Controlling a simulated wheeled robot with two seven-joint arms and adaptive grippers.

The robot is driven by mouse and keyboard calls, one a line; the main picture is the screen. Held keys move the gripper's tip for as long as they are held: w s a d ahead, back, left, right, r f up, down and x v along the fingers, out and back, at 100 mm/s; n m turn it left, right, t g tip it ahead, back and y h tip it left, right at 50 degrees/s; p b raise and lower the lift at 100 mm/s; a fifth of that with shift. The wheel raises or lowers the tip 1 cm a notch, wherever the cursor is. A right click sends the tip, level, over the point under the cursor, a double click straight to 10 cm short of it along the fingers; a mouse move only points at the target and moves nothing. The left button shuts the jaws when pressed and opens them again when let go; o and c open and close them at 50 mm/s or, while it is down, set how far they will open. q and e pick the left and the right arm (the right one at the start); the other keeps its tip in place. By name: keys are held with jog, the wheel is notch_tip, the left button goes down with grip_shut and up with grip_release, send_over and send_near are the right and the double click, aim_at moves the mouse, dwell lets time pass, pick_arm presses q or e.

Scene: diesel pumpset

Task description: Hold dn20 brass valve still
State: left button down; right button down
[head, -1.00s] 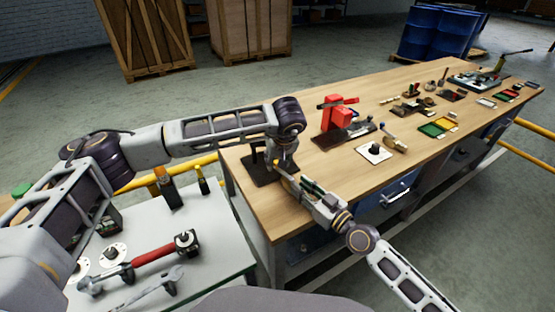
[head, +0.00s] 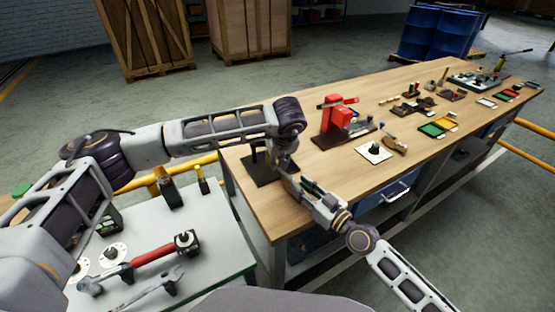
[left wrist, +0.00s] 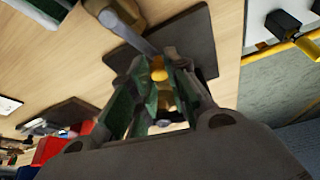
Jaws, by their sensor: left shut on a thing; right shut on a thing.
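The brass valve (left wrist: 158,75) shows as small yellow parts in the left wrist view, between the green-padded fingers of my left gripper (left wrist: 160,92). The fingers are shut on it and cover most of its body. In the head view my left gripper (head: 279,156) points down over a dark base plate (head: 259,173) at the bench's near left corner, and the valve is hidden there. My right gripper (head: 287,177) reaches in from the lower right, close to the left one. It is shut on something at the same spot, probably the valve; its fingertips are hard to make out.
A red tool stand (head: 335,118) stands just right of the grippers on the wooden bench (head: 310,200). A white plate with a black knob (head: 374,151) lies farther right. A grey side table (head: 205,270) with wrenches is at the lower left.

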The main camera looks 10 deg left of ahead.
pick_arm(q)
jog(key=shift+s+a, duration=0.1)
jog(key=s+n, duration=0.1)
jog(key=n, duration=0.1)
jog(key=s+a+n+g+y, duration=0.1)
jog(key=n, duration=0.1)
jog(key=shift+n, duration=0.3)
jog(key=s+n+g, duration=0.1)
jog(key=n, duration=0.1)
jog(key=s+n+g+y, duration=0.1)
jog(key=n, duration=0.2)
jog(key=shift+s+d, duration=0.1)
jog(key=shift+s, duration=0.3)
jog(key=n, duration=0.1)
jog(key=s+n+g, duration=0.1)
jog(key=n, duration=0.1)
jog(key=shift+s+d+y, duration=0.25)
jog(key=shift+d+y, duration=0.05)
jog(key=shift+s+d+n+g, duration=0.25)
jog(key=shift+s+n+g, duration=0.1)
jog(key=shift+n, duration=0.5)
jog(key=shift+s+d+n+g, duration=0.2)
jog(key=shift+s+n+g, duration=0.15)
jog(key=shift+n, duration=0.5)
jog(key=c, duration=1.3)
grip_release()
